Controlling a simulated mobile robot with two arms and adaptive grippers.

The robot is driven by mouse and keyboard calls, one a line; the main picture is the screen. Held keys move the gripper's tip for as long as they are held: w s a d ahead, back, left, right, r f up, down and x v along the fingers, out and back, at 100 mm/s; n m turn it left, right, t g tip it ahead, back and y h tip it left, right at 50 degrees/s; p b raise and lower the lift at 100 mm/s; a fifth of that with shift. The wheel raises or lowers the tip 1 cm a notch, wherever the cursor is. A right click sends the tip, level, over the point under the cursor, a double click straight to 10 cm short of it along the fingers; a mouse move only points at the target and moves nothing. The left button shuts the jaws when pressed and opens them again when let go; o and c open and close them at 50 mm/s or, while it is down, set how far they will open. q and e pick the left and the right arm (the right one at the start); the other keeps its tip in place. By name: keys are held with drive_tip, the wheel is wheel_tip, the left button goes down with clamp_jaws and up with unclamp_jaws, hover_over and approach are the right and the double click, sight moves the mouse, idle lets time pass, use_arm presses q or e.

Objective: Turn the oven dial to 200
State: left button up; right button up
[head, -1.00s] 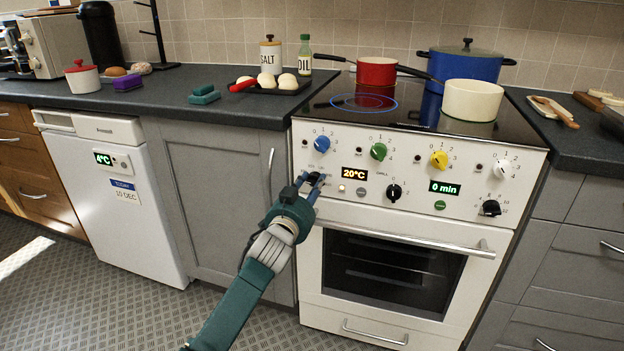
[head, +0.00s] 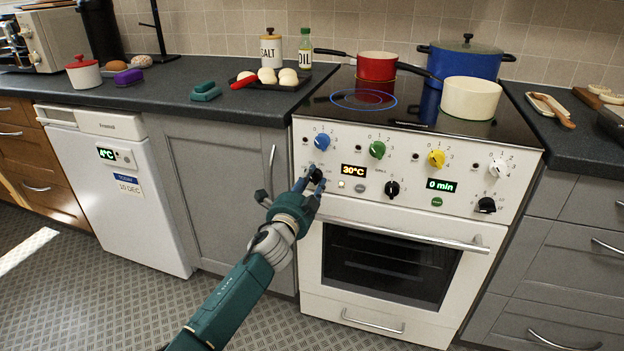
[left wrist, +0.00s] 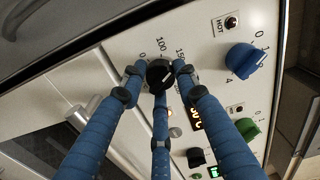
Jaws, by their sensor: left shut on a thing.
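The white oven (head: 335,200) stands in the middle of the head view. The oven display (head: 353,171) reads 30°C. My right gripper is not in view.
Blue (head: 322,141), green (head: 377,149), yellow (head: 436,158) and white (head: 497,167) hob knobs sit above. A black knob (head: 392,188) is right of the display. The oven handle (head: 400,236) runs below. Pots, including a red one (head: 376,67), stand on the hob.

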use_arm(q)
drive_tip(key=m+p, duration=0.1)
drive_tip(key=m, duration=0.4)
drive_tip(key=shift+a+m, duration=0.15)
drive_tip(key=shift+m, duration=0.15)
drive_tip(key=m+p, duration=0.1)
drive_tip(key=m, duration=0.4)
drive_tip(key=shift+r, duration=0.2)
drive_tip(key=shift+m+p, duration=0.3)
drive_tip(key=shift+m, duration=0.8)
drive_tip(key=m+p, duration=0.1)
drive_tip(key=m, duration=0.3)
drive_tip(key=shift+r, duration=0.1)
drive_tip(key=shift+m+p, duration=0.55)
drive_tip(key=shift+m, duration=0.95)
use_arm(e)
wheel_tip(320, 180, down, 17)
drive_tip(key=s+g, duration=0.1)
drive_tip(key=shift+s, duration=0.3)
use_arm(q)
drive_tip(key=o, duration=1.2)
drive_tip(key=shift+c, duration=0.2)
drive_tip(key=shift+d, duration=0.2)
drive_tip(key=v, duration=1.2)
